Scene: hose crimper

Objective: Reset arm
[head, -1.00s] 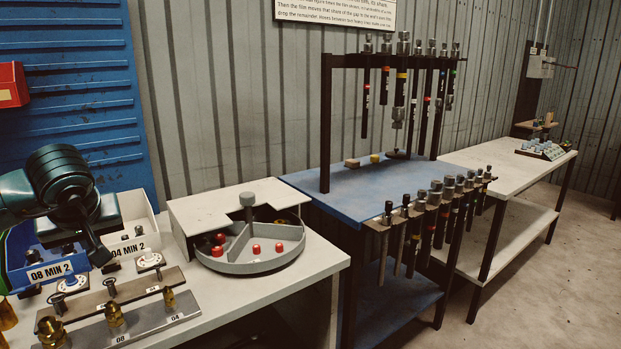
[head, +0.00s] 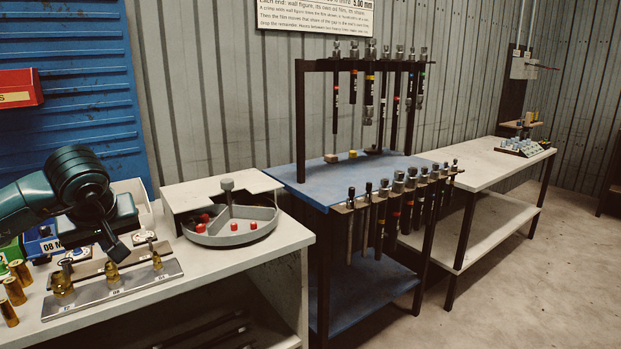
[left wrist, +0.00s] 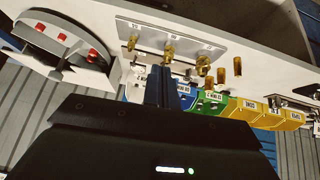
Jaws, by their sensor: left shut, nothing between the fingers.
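My left gripper (head: 118,250) hangs over the white bench (head: 215,262) at the left of the head view, fingers pointing down, close to the metal plate (head: 128,288) with brass fittings. Its closed fingers (left wrist: 160,82) show in the left wrist view, with nothing between them. The plate (left wrist: 150,34) and its brass fittings show beyond the fingertips there. I cannot tell whether the fingers touch anything. My right gripper is in neither view.
A round grey divided tray (head: 235,238) with red pieces stands right of my left arm. Blue, green and yellow bins (left wrist: 245,108) line the bench in the wrist view. A blue table (head: 300,188) with hanging hoses stands further right. Open floor (head: 520,260) lies at right.

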